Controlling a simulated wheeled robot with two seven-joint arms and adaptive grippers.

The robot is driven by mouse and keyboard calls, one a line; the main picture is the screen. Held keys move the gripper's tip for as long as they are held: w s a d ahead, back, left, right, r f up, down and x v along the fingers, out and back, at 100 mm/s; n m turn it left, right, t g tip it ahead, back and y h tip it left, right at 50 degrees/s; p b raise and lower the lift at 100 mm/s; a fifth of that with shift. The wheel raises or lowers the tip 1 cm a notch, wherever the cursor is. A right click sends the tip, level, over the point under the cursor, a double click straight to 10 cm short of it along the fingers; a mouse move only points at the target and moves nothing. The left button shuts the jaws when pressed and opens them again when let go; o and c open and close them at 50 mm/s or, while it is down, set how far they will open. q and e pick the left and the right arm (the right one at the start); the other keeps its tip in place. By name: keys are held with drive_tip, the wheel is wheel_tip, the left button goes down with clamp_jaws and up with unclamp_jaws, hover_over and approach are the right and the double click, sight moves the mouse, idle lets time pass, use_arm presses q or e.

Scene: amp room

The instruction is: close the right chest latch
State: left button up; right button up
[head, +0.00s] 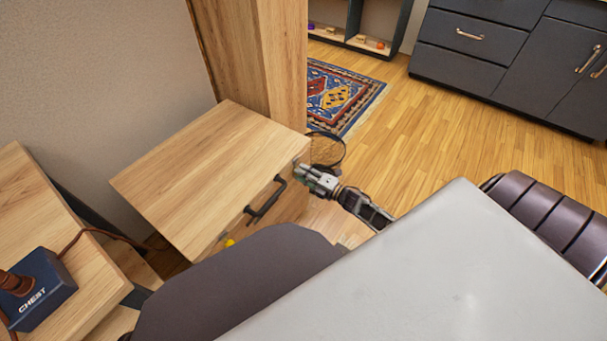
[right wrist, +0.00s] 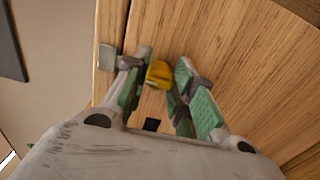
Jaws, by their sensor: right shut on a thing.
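The wooden chest (head: 205,175) stands left of centre in the head view, with a black handle (head: 265,199) on its front. Its lid looks down. My right gripper (head: 302,171) is at the front right corner of the chest, by the right latch. In the right wrist view, the yellow part of the right latch (right wrist: 159,73) sits between the fingertips, which are shut on it. A grey metal plate (right wrist: 107,58) is beside the left finger. In the head view my gripper hides this latch. A yellow piece (head: 229,243) shows low on the chest's front left. My left gripper is out of view.
A wooden surface at the left bears a dark blue box (head: 42,290) marked CHEST. A tall wooden cabinet (head: 270,70) stands behind the chest. A round wire-like object (head: 325,150) is close behind my gripper. A patterned rug (head: 338,95) and open floor (head: 420,140) lie beyond.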

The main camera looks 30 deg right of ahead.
drive_tip(key=o, duration=1)
drive_tip(key=shift+o, duration=0.2)
drive_tip(key=shift+s, duration=0.1)
drive_tip(key=v, duration=1.1)
drive_tip(key=shift+s+d, duration=0.15)
drive_tip(key=shift+s, duration=0.25)
drive_tip(key=shift+s, duration=0.15)
